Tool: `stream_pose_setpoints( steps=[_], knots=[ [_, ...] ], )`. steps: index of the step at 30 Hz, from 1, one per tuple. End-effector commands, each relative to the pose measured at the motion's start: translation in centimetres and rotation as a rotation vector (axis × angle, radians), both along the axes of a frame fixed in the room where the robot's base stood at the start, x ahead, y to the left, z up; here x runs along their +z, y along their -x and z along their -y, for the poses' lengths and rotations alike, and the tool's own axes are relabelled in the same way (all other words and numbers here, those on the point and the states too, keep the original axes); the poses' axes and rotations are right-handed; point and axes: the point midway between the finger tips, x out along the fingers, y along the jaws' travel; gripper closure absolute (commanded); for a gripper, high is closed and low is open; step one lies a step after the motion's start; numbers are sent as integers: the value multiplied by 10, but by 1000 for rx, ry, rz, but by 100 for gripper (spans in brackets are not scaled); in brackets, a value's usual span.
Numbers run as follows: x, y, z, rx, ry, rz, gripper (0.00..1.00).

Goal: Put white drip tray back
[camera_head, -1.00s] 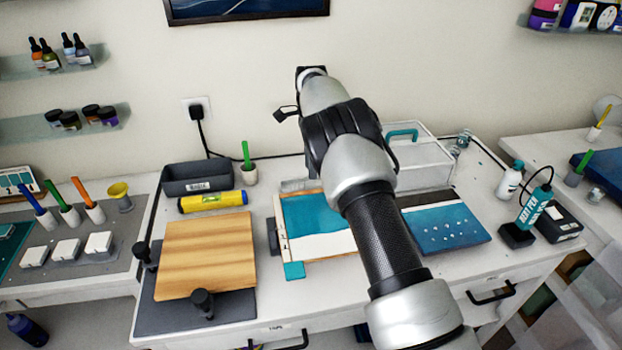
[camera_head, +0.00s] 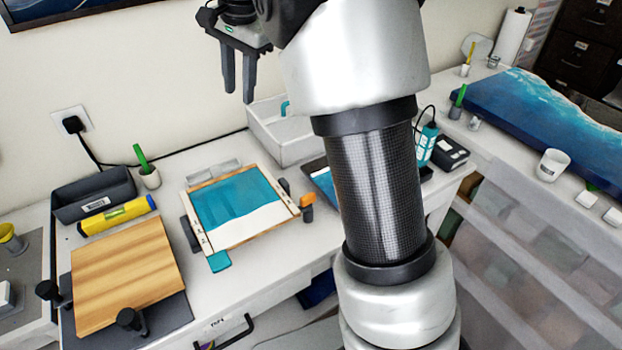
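A white open-topped tray-like box (camera_head: 268,138) stands at the back of the workbench, right of the framed blue-and-white pour. Something teal shows at its rim. My arm hides its right side, and I cannot tell whether it is the white drip tray. My gripper (camera_head: 239,94) is at the upper middle, in front of the wall and above the back of the bench. Its two dark fingers point down with a gap between them and nothing in it.
The framed blue-and-white pour (camera_head: 235,205) lies mid-bench. A wooden board (camera_head: 125,270) lies on a dark base at left, near a yellow level (camera_head: 117,215) and grey bin (camera_head: 95,196). A blue river slab (camera_head: 535,105) and white cup (camera_head: 552,165) occupy the right table.

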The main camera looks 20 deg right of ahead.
Motion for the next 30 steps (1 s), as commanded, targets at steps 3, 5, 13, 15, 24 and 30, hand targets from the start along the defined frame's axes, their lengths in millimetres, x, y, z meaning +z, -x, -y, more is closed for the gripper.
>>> stream_pose_setpoints(
  steps=[3, 5, 13, 15, 24, 30],
  knots=[
    [34, 64, 16, 156, 23, 80, 69],
    [43, 97, 21, 243, 46, 120, 69],
    [33, 239, 36, 634, 237, 271, 69],
    [21, 266, 38, 715, 292, 294, 69],
    [-11, 312, 44, 875, 411, 325, 69],
    [-12, 312, 44, 878, 411, 325, 69]
  ],
)
